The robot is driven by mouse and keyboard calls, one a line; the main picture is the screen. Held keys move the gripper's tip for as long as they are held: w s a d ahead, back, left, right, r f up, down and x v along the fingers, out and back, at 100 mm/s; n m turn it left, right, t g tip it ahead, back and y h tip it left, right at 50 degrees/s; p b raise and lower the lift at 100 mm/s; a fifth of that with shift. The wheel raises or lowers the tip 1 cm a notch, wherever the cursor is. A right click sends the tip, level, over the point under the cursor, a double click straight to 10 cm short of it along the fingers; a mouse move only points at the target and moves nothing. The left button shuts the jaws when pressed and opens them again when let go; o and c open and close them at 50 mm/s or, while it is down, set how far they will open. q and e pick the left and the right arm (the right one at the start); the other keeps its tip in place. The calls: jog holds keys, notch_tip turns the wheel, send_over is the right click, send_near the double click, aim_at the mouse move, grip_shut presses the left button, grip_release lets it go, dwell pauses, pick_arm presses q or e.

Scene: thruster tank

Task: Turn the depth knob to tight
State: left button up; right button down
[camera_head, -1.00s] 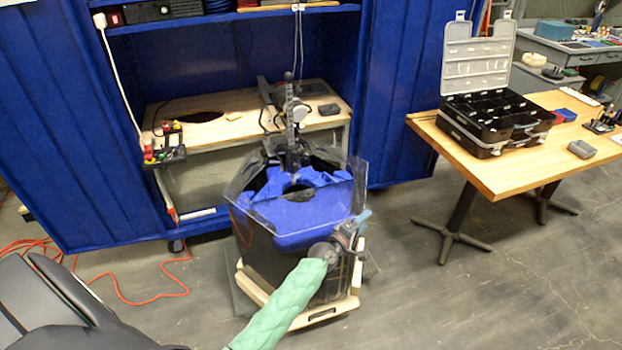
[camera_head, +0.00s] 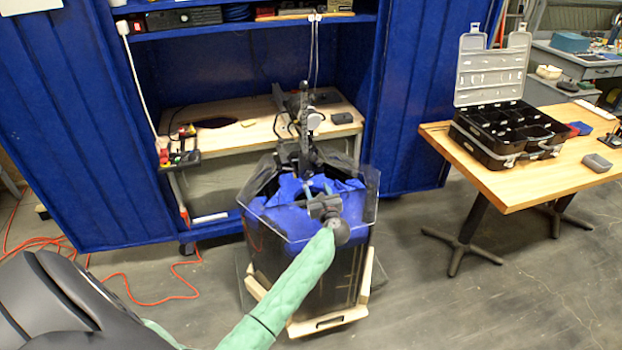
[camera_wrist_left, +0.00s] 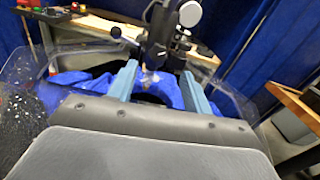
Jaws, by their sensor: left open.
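A black upright stand (camera_head: 304,135) rises at the back of the dark tank (camera_head: 272,258). A pale round dial (camera_head: 314,121) sits on its upper part. The dial also shows at the top of the left wrist view (camera_wrist_left: 190,13), with a black ball-ended lever (camera_wrist_left: 116,32) to its left. I cannot tell which part is the depth knob. My left gripper (camera_head: 318,188) is over the tank's opening, in front of and below the dial. In the left wrist view its two blue fingers (camera_wrist_left: 160,78) are apart with nothing between them. My right gripper is not in view.
Clear panels (camera_head: 364,200) ring the tank's top, and blue cloth (camera_head: 285,215) lines it. A wooden bench (camera_head: 240,125) stands behind. A table (camera_head: 510,187) with an open black toolbox (camera_head: 505,135) is at right. An orange cord (camera_head: 140,290) lies on the floor at left.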

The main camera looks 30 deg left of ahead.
aim_at(309, 175)
pick_arm(q)
jog(key=shift+w+a+p, duration=0.25)
jog(key=shift+a+p, duration=0.05)
jog(key=shift+a, duration=0.2)
jog(key=p+x, duration=0.2)
jog(key=x, duration=0.3)
jog(key=shift+w+a, duration=0.1)
jog(key=shift+w+a+f, duration=0.15)
jog(key=shift+w+a, duration=0.3)
jog(key=shift+a, duration=0.1)
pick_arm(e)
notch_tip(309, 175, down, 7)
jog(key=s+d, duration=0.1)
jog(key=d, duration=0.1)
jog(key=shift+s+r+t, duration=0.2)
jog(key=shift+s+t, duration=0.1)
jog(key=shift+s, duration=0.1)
pick_arm(q)
jog(key=c, duration=1)
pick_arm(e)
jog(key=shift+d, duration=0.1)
